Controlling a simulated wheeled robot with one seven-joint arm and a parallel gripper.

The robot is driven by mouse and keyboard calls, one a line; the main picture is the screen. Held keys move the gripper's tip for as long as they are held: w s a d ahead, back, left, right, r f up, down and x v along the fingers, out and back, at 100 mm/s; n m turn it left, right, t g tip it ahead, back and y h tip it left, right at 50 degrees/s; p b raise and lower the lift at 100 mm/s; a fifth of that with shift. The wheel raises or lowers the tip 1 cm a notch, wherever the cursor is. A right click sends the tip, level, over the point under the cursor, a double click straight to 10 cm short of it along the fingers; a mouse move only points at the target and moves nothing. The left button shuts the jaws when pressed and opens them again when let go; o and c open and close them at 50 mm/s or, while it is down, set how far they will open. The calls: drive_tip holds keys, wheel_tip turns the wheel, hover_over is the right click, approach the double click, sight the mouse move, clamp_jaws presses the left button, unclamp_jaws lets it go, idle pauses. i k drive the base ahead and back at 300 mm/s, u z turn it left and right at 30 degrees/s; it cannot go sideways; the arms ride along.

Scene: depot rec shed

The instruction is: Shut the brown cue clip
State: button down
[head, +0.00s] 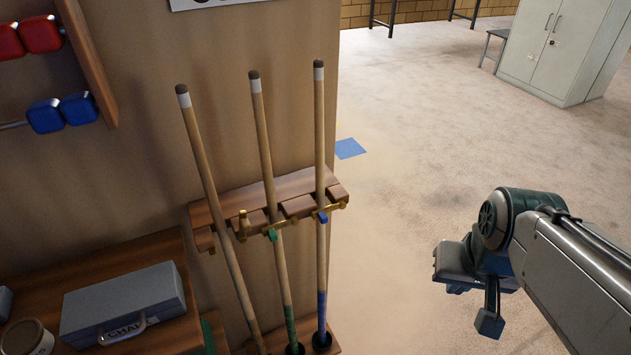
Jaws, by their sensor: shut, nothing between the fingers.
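A wooden cue rack (268,190) on the panel holds three cues. The left cue (213,185) leans, its top to the left. The middle cue (263,135) stands behind a brass bar with a green tag (272,236), and the right cue (319,130) behind one with a blue tag (321,217). Beside the left cue a brass clip arm (243,224) sticks outward and looks open; I take it as the brown cue clip, though no brown tag is clear. My gripper (489,322) is shut and empty, over the floor well right of the rack.
A grey chalk case (125,303) and a brown tin (27,340) sit on a wooden shelf at lower left. Red and blue beads (62,112) hang above. A grey cabinet (560,45) stands at far right. Floor between rack and gripper is clear, with a blue square (350,148) farther back.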

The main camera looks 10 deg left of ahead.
sight(245, 223)
drive_tip(key=z, duration=0.15)
drive_tip(key=i, duration=0.4)
drive_tip(key=u, duration=1.45)
